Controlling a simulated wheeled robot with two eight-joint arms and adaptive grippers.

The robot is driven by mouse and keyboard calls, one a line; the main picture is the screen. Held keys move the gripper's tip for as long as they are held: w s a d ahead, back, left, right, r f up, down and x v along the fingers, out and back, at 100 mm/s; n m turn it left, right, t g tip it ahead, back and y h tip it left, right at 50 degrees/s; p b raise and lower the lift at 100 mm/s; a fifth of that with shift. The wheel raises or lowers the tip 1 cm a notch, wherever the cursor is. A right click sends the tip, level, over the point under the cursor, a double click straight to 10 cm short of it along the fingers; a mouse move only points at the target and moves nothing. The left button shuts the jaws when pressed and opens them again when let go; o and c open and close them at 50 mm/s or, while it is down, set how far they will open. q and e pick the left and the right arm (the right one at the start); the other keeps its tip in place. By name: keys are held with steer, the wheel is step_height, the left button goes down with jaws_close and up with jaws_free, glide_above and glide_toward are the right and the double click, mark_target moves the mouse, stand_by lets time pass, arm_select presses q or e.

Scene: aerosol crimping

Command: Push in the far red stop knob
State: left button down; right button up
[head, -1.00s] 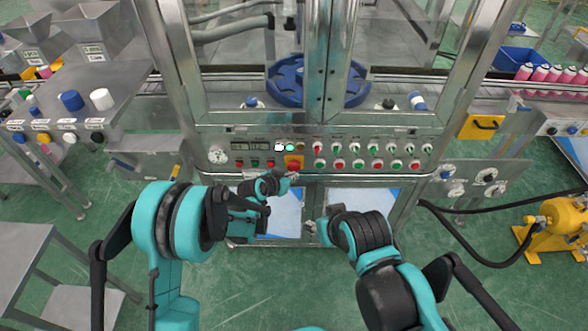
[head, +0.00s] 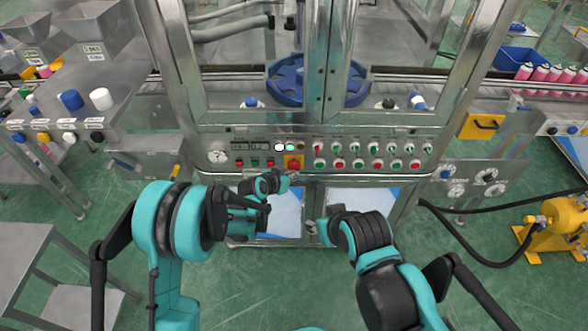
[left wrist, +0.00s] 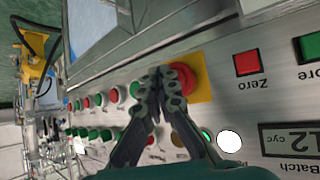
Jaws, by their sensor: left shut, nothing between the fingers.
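The red stop knob (head: 294,161) sits on a yellow plate on the machine's front control panel. It shows large in the left wrist view (left wrist: 188,72), round, on its yellow plate (left wrist: 204,86). My left gripper (head: 293,174) is shut and empty, just in front of and below the knob in the head view. In the left wrist view its closed fingertips (left wrist: 170,76) overlap the knob's left edge and hide part of it. I cannot tell whether they touch it. My right gripper (head: 314,226) is lower, in front of the cabinet doors; its fingers are too small to read.
Rows of red and green buttons (head: 365,163) lie right of the knob. A square red Zero button (left wrist: 246,62) and the Batch display (left wrist: 288,139) are close by. Glass doors (head: 400,60) rise above the panel. A grey table (head: 75,85) stands at the left.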

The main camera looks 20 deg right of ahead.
arm_select(q)
steer(key=shift+w+d, duration=0.15)
steer(key=shift+w, duration=0.45)
stand_by(0.7)
steer(key=shift+s+a+b, duration=0.2)
steer(key=shift+s+b, duration=0.1)
steer(key=shift+s, duration=0.5)
steer(key=s, duration=0.2)
steer(key=s+a+b, duration=0.1)
steer(key=s, duration=0.2)
steer(key=shift+a, duration=0.2)
stand_by(0.5)
